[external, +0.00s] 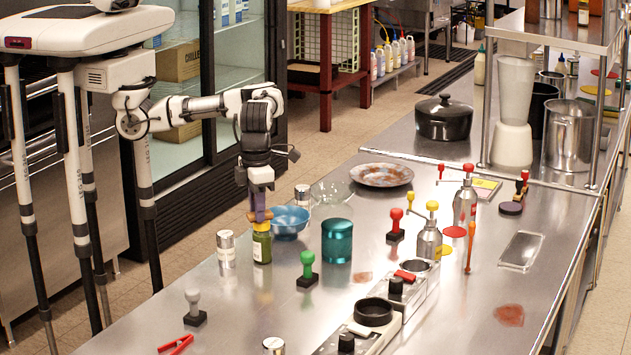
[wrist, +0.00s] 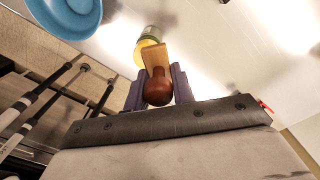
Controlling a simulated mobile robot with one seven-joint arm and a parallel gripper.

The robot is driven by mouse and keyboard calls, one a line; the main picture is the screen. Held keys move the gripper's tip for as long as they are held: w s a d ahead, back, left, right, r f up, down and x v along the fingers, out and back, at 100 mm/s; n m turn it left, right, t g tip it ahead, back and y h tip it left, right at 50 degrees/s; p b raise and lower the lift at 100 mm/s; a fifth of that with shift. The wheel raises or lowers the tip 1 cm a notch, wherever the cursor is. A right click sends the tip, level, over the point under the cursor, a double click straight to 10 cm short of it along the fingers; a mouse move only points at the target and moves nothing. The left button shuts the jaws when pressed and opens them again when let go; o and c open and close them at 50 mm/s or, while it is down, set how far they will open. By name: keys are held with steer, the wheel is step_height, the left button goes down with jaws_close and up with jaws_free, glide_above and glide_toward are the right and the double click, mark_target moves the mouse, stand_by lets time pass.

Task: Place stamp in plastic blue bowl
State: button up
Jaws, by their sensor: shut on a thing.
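My gripper (external: 260,203) is shut on a stamp with a round brown knob (wrist: 158,88) and a flat light wooden base. The wooden base (external: 261,215) shows just below the fingers in the external view. It overlaps the top of a green jar with a yellow lid (external: 262,245); I cannot tell whether they touch. The blue bowl (external: 289,222) stands on the steel counter just right of the gripper and looks empty. It also shows at the upper left of the wrist view (wrist: 65,14), apart from the stamp.
Near the bowl stand a silver can (external: 226,250), a teal canister (external: 337,241) and a clear glass bowl (external: 331,192). A green-handled stamp (external: 307,270), a red-handled stamp (external: 395,226) and a grey-handled stamp (external: 194,307) stand on the counter. A speckled plate (external: 381,175) lies behind.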

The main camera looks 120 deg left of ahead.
mark_target(283, 210)
steer(key=s+a+r+m+p, duration=0.1)
steer(key=a+r+m+p, duration=0.15)
steer(key=a+m, duration=0.4)
steer(key=s+a+r+m+p, duration=0.1)
steer(key=s+a+m+p, duration=0.2)
steer(key=a, duration=0.6)
steer(key=shift+m, duration=0.35)
steer(key=f+b, duration=0.7)
steer(key=w+f+b, duration=0.1)
steer(key=f+b, duration=0.3)
steer(key=shift+a+f, duration=0.2)
steer(key=shift+a, duration=0.1)
steer(key=o, duration=1)
steer(key=shift+o, duration=0.2)
